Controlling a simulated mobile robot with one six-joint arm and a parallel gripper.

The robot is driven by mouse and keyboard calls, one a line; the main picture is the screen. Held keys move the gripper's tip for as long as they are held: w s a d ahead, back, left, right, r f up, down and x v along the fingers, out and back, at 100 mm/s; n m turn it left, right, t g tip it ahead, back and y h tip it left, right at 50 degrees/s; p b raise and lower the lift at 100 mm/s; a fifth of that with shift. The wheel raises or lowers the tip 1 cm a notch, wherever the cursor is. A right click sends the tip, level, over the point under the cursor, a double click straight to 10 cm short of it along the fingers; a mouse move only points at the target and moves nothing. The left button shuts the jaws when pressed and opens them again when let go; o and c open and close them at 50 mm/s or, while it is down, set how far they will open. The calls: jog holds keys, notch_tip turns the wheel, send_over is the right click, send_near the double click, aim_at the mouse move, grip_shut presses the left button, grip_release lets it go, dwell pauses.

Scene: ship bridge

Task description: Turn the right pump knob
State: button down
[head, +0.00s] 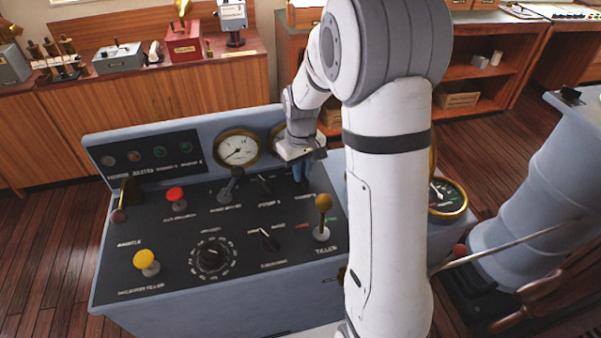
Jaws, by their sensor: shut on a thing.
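The console (180,240) is a blue-grey desk with a black sloped panel. My gripper (303,177) reaches down to the upper right part of this panel, with its fingers shut on the right pump knob. That knob is hidden between and behind the fingers, so its angle cannot be told. The left pump knob (264,183) is a small black pointer knob just left of my gripper, apart from it.
The brass-topped tiller lever (323,212) stands close below my gripper. A grey-black lever (232,183), a red button (176,197) and a yellow button (146,260) rise from the panel. A gauge (238,149) is behind. My arm covers the console's right part.

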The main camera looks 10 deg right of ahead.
jog(key=shift+n+b, duration=0.3)
jog(key=shift+n, duration=0.9)
jog(key=c, duration=1.5)
grip_release()
jog(key=shift+o, duration=0.2)
jog(key=shift+r, duration=0.1)
notch_tip(320, 180, up, 7)
jog(key=shift+r+b, duration=0.2)
jog(key=shift+b, duration=0.1)
jog(key=shift+r, duration=0.15)
